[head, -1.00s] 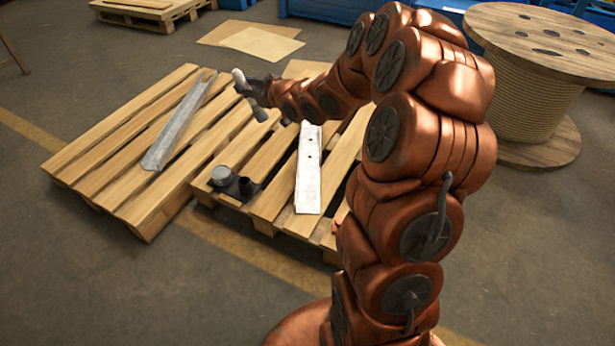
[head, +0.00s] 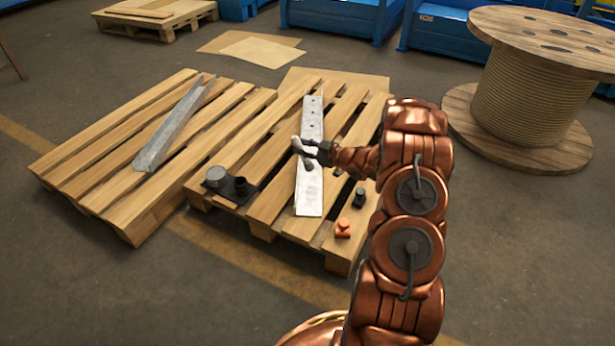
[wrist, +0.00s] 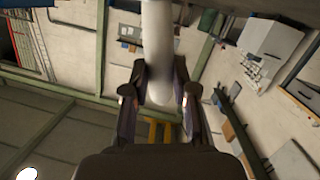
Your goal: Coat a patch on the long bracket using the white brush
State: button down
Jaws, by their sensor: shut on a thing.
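My gripper (head: 318,151) is shut on the white brush (head: 297,145), whose pale shaft also fills the space between the fingers in the wrist view (wrist: 158,45). A long flat metal bracket with holes (head: 310,190) lies on the right pallet. The gripper and brush appear over its middle; whether the brush touches it I cannot tell. Another long angled metal piece (head: 175,125) lies on the left pallet. The bristles are too small to make out.
The pallets (head: 262,208) have gaps between slats. A cable reel (head: 530,90) stands behind at right.

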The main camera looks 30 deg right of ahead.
notch_tip(320, 180, down, 12)
jog(key=s+n+y+b, duration=0.1)
jog(key=s+b, duration=0.1)
jog(key=b, duration=0.2)
jog(key=shift+s+d+f, duration=0.15)
jog(key=shift+s+f, duration=0.1)
jog(key=shift+s, duration=0.05)
